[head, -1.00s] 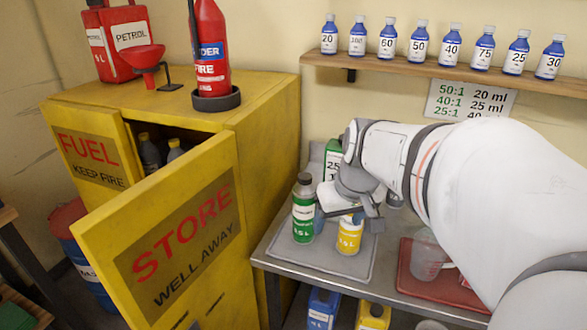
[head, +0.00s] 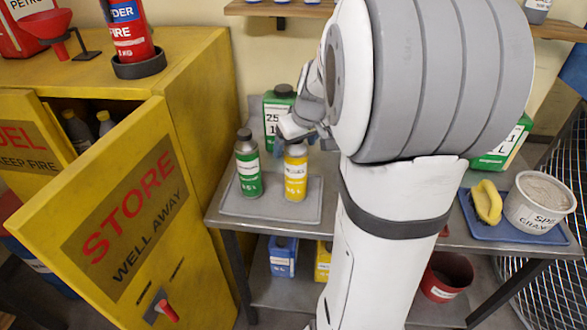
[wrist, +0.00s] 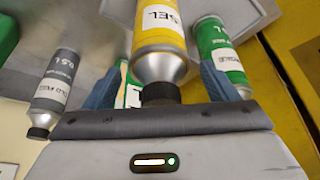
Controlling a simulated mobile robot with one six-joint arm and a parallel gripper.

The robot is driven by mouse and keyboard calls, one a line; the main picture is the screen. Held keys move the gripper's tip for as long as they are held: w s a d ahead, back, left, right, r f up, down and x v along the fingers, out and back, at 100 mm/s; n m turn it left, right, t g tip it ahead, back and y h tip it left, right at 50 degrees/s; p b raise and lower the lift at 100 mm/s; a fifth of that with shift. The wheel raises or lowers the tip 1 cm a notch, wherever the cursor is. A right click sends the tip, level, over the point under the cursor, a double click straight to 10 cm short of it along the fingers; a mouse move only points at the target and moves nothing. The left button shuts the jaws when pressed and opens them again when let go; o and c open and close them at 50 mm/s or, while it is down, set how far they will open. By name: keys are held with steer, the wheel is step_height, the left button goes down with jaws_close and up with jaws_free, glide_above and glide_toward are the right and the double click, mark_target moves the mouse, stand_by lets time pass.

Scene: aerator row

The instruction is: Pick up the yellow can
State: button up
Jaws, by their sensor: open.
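The yellow can (head: 296,178), with a white label and a grey shoulder, stands upright on a grey mat (head: 237,207) on the metal bench. In the wrist view the yellow can (wrist: 160,28) shows with its black cap between my blue fingers. My gripper (head: 297,140) is at the can's top in the head view and hides its cap. The gripper (wrist: 160,88) is open, with a finger on either side of the can's top and visible gaps.
A green can (head: 248,172) stands close left of the yellow one. A larger green container (head: 273,112) stands behind. The wrist view also shows a grey can (wrist: 57,80). The open yellow cabinet door (head: 120,220) is at left; a blue tray (head: 480,222) is at right.

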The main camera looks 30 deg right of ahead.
steer(key=c, duration=1.5)
